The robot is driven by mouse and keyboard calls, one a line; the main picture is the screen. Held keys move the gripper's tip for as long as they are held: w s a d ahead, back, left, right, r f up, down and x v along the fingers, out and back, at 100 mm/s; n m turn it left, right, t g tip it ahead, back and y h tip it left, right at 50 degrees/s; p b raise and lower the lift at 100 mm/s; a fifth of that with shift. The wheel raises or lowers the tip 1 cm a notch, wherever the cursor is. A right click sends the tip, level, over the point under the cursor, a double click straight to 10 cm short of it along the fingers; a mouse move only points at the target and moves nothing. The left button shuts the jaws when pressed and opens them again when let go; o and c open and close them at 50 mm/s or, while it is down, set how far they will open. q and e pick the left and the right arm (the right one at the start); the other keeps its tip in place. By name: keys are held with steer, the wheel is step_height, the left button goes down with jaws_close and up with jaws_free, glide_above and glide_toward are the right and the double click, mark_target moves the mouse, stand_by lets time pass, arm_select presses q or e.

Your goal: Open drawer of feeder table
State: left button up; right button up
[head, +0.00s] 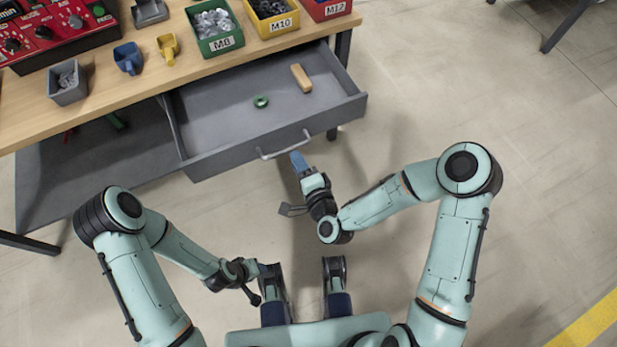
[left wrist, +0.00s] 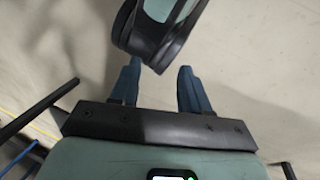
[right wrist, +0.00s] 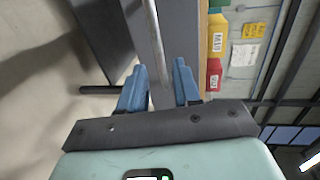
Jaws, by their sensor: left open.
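The grey drawer (head: 215,108) of the feeder table (head: 95,95) is pulled out, with its inside showing in the head view. Its bar handle (head: 285,145) is on the front panel and also shows in the right wrist view (right wrist: 154,40). My right gripper (head: 298,160) is at the right end of the handle. In the right wrist view its blue fingers (right wrist: 159,66) are apart, with the bar running through the gap and clear space beside it. My left gripper (left wrist: 160,80) is open and empty, away from the drawer; its fingers are hard to make out in the head view.
A wooden block (head: 301,78) and a green ring (head: 261,101) lie in the drawer. On the tabletop are a green bin (head: 222,45), a yellow bin (head: 277,27), a red bin (head: 330,10), a grey bin (head: 68,92) and a red control unit (head: 50,35). The floor around is clear.

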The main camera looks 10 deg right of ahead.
arm_select(q)
steer(key=s+d+r+g+p, duration=0.1)
steer(key=s+d+r+p, duration=0.1)
steer(key=s+r+p, duration=0.1)
steer(key=shift+s+r+g+h+p, duration=0.3)
steer(key=shift+s+r+p, duration=0.1)
steer(key=shift+s+r, duration=0.4)
arm_select(e)
steer(key=v, duration=0.7)
steer(key=s+d+f+n+g, duration=0.1)
steer(key=s+f+n+g, duration=0.25)
steer(key=f, duration=0.45)
steer(key=s+d+f+n+g, duration=0.2)
steer(key=s+f+n+g, duration=0.1)
steer(key=s+f+g, duration=0.3)
steer(key=s+d+f+n+g+h, duration=0.1)
steer(key=s+d+f+n+g, duration=0.35)
steer(key=s+f, duration=0.4)
arm_select(q)
step_height(320, 180, up, 12)
steer(key=p, duration=1.2)
steer(key=shift+w+f+g, duration=0.15)
steer(key=shift+w+g, duration=0.15)
steer(key=shift+w, duration=0.15)
arm_select(e)
step_height(320, 180, up, 13)
steer(key=s+g, duration=0.1)
steer(key=s, duration=0.1)
steer(key=shift+m+g, duration=0.3)
steer(key=shift+g, duration=0.1)
